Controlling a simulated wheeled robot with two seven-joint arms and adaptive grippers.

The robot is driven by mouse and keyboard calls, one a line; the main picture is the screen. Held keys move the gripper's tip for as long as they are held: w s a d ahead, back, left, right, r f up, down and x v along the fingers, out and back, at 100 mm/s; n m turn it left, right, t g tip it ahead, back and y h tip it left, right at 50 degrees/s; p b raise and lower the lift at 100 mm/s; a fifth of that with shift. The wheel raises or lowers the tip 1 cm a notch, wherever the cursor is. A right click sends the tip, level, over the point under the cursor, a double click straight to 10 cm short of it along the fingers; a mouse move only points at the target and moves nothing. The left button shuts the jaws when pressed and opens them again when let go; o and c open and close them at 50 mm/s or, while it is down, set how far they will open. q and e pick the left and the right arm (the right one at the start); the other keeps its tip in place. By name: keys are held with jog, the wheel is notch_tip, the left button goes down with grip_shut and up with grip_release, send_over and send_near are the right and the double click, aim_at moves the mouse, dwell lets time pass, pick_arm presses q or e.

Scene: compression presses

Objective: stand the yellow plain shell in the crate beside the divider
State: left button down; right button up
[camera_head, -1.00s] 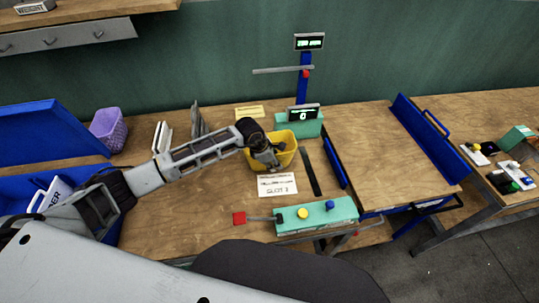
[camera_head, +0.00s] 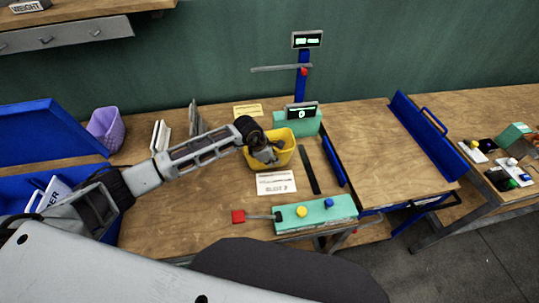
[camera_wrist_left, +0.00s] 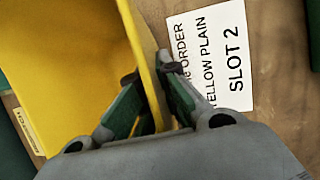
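The yellow plain shell (camera_head: 283,158) is an open-topped yellow bin, standing on the wooden bench behind a white slot card (camera_head: 276,183). My left gripper (camera_head: 268,155) reaches over its near left rim. In the left wrist view the gripper (camera_wrist_left: 152,80) has one finger on each side of the shell's thin yellow wall (camera_wrist_left: 75,50), with the tips close against it. The blue crate (camera_head: 12,199) is at the left, partly hidden by my arm. A white panel marked with partly hidden letters (camera_head: 53,192) shows in it; I cannot tell whether it is the divider. My right gripper is not in view.
A purple bin (camera_head: 105,129) and upright white plates (camera_head: 160,137) stand between crate and shell. A teal control box (camera_head: 316,213) with buttons is at the front, a teal display unit (camera_head: 298,123) behind. Bare bench lies left of the card.

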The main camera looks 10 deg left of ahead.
pick_arm(q)
jog(key=shift+r+p, duration=0.15)
jog(key=shift+p, duration=0.15)
jog(key=shift+r, duration=0.15)
notch_tip(320, 180, up, 10)
jog(key=shift+f+b, duration=0.1)
jog(key=shift+b, duration=0.75)
jog(key=shift+m, duration=0.5)
